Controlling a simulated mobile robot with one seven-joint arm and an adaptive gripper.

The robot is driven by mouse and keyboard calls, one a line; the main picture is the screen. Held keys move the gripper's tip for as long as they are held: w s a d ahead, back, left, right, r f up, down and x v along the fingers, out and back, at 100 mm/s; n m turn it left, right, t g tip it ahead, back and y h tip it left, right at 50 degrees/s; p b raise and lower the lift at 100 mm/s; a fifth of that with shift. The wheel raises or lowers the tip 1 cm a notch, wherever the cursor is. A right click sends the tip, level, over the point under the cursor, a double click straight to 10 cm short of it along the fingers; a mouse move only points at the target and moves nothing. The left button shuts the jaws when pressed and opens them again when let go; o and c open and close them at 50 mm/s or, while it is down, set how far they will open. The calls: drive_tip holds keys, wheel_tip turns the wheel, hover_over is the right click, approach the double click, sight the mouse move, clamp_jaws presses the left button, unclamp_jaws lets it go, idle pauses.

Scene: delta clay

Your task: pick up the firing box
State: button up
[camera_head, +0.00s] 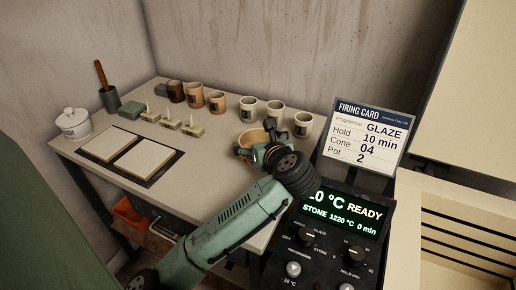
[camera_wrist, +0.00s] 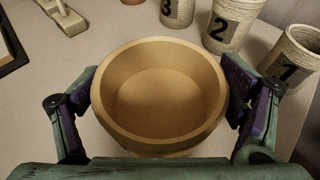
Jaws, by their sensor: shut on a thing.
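The firing box is most likely the round tan open-topped vessel (camera_wrist: 160,95), which fills the middle of the wrist view and looks empty. My gripper (camera_wrist: 160,105) has one finger on each side of it, pressed against its outer wall. In the head view my gripper (camera_head: 262,145) is shut around the same tan vessel (camera_head: 252,138) at the right part of the table. Whether its base touches the table is hidden by the gripper.
Numbered cups stand just behind the vessel, among them cup 2 (camera_wrist: 235,25) and cup 1 (camera_wrist: 295,52). Brown cups (camera_head: 195,94) stand further left. A control panel (camera_head: 330,225), a firing card (camera_head: 366,135) and an open kiln (camera_head: 450,215) are at right. The table's front middle is clear.

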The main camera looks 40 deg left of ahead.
wheel_tip(320, 180, up, 10)
drive_tip(key=shift+b, duration=0.35)
